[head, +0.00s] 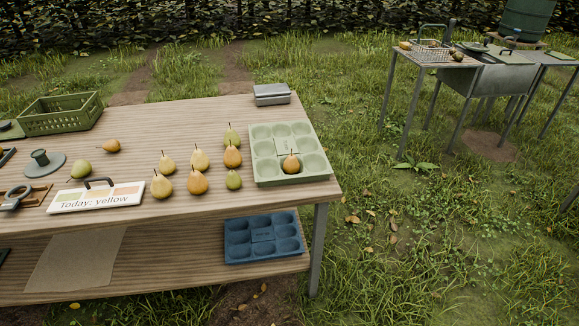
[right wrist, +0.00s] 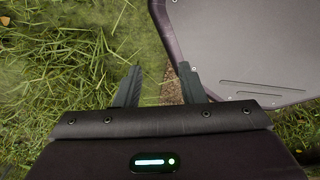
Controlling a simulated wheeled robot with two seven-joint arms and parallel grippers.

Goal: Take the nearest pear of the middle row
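Several pears stand in short rows running away from me on the wooden table (head: 120,185) in the head view. The middle row has a yellow pear (head: 200,160) behind and a more orange-yellow pear (head: 197,183) nearest me. My right gripper (right wrist: 160,68) is open and empty in the right wrist view, over grass beside a grey panel. My left gripper is not in view.
A pale green tray (head: 323,176) holds an orange pear (head: 290,164). A sign (head: 97,199) reads "Today: yellow". Loose pears (head: 81,170), a green crate (head: 60,124) and a grey box (head: 271,95) are on the table. A blue tray (head: 263,237) sits on the lower shelf.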

